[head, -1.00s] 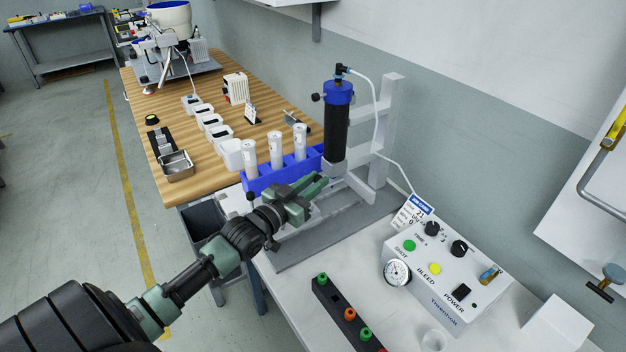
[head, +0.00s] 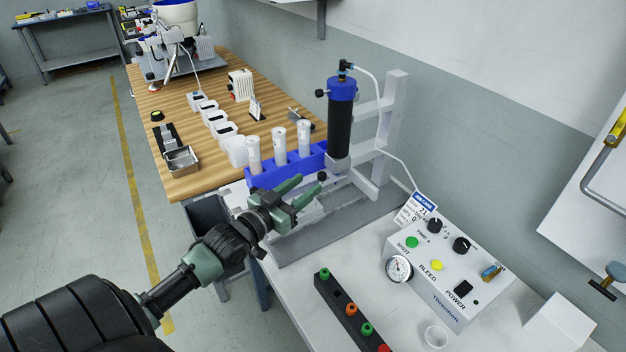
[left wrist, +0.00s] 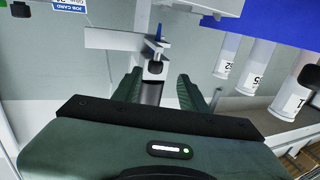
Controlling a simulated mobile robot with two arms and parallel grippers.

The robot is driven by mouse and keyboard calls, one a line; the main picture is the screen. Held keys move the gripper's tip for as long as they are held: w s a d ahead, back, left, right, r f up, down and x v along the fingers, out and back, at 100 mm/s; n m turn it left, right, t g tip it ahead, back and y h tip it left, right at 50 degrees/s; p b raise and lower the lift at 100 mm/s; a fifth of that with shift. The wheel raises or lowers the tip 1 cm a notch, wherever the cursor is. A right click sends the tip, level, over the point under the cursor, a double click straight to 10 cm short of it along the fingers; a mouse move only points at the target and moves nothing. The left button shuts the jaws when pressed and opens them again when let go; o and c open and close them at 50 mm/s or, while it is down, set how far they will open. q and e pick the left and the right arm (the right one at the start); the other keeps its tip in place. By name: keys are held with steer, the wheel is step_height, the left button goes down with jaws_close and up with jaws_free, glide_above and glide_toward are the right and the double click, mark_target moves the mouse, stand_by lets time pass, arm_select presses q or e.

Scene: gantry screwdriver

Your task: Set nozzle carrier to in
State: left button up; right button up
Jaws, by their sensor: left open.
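I take the nozzle carrier to be the grey bracket (head: 338,163) under the black cylinder with blue caps, on a grey stand; its in or out position is unclear. A small dark knob (head: 322,177) shows at its lower front. In the left wrist view a dark-tipped knob (left wrist: 155,68) stands ahead, between the fingers in the picture. My left gripper (head: 307,187) is open, its two green fingers pointing at the knob from the lower left. The left gripper (left wrist: 158,88) holds nothing visible. My right gripper is out of view.
A blue rack (head: 262,178) with white cartridges stands close on the left of the stand. A control box (head: 446,272) with gauge and buttons is at right. A black strip (head: 345,312) with coloured caps lies in front. The grey base plate (head: 310,238) is clear.

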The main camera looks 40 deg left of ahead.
arm_select(q)
steer(key=shift+s+a, duration=0.2)
steer(key=shift+s, duration=1.3)
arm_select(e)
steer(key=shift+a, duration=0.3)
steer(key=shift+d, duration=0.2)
